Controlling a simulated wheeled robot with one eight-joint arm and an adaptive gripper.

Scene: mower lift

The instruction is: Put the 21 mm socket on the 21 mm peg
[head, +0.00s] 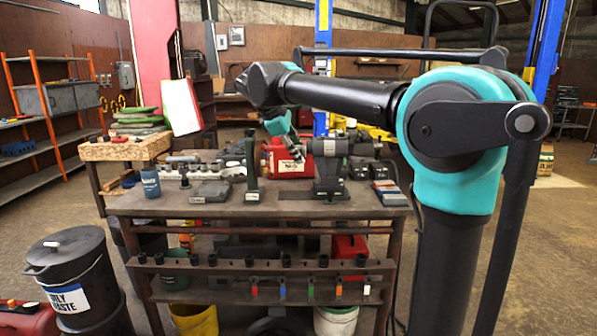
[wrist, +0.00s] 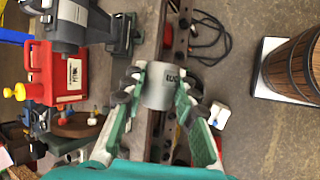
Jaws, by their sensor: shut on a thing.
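My gripper (wrist: 163,78) shows in the wrist view, its green and black fingers shut on a silvery grey cylindrical socket (wrist: 160,88). The socket carries dark lettering that I cannot read for sure. A dark rail (wrist: 178,35) passes behind the socket in the wrist view, which hides part of it. In the head view my arm reaches over the bench, and the gripper end is mostly hidden among the things there. A dark front rail (head: 220,270) carries several black pegs or sockets and coloured tags. I cannot tell which peg is the 21 mm one.
The workbench (head: 275,205) holds a vise (head: 330,172), a red container (head: 287,160), a green upright tool (head: 251,165) and a blue cup (head: 150,182). A black waste bin (head: 75,270) stands front left.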

